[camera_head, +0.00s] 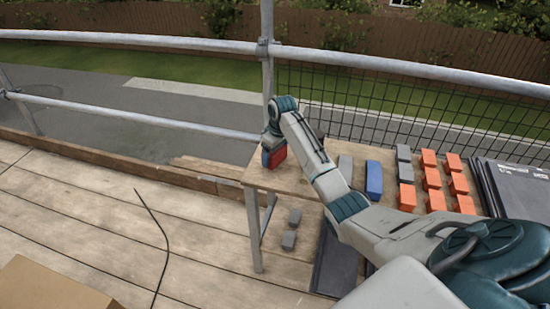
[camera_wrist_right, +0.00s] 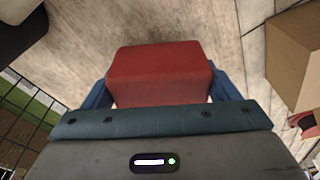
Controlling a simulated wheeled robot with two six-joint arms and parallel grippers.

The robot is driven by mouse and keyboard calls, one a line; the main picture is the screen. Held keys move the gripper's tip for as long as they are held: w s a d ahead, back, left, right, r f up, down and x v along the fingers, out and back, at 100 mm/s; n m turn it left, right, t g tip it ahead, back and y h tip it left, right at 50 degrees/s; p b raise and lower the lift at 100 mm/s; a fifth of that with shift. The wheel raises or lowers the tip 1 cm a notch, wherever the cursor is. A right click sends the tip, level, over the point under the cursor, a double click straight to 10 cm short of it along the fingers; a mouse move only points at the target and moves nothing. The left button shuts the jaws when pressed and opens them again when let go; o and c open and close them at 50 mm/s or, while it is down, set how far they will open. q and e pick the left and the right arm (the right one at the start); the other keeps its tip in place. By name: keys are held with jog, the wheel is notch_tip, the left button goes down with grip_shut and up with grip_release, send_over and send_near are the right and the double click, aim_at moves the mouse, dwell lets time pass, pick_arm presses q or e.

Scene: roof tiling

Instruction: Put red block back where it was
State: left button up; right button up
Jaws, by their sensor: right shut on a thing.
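The red block (camera_head: 278,157) is at the left end of the wooden table (camera_head: 258,177) in the head view. My right gripper (camera_head: 270,157) points down there, with its blue fingers on either side of the block. In the right wrist view, the red block (camera_wrist_right: 160,76) fills the space between the blue fingers of my right gripper (camera_wrist_right: 160,90), which is shut on it. I cannot tell whether the block's underside touches the table. My left gripper is not in view.
A blue block (camera_head: 374,179) and a grey block (camera_head: 345,168) lie on the table, right of my right forearm's end. Several orange blocks (camera_head: 432,178) and dark tiles (camera_head: 515,185) are farther right. Grey blocks (camera_head: 289,240) lie below the table. A metal rail (camera_head: 130,118) runs behind.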

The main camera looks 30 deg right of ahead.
aim_at(279, 151)
notch_tip(279, 151, down, 2)
jog(key=shift+f, duration=0.2)
jog(key=o, duration=1.3)
jog(key=r, duration=0.4)
jog(key=s+r, duration=0.1)
jog(key=r, duration=0.3)
jog(key=r+b, duration=0.1)
jog(key=r, duration=0.3)
jog(key=shift+s+d, duration=0.3)
jog(key=shift+s, duration=0.05)
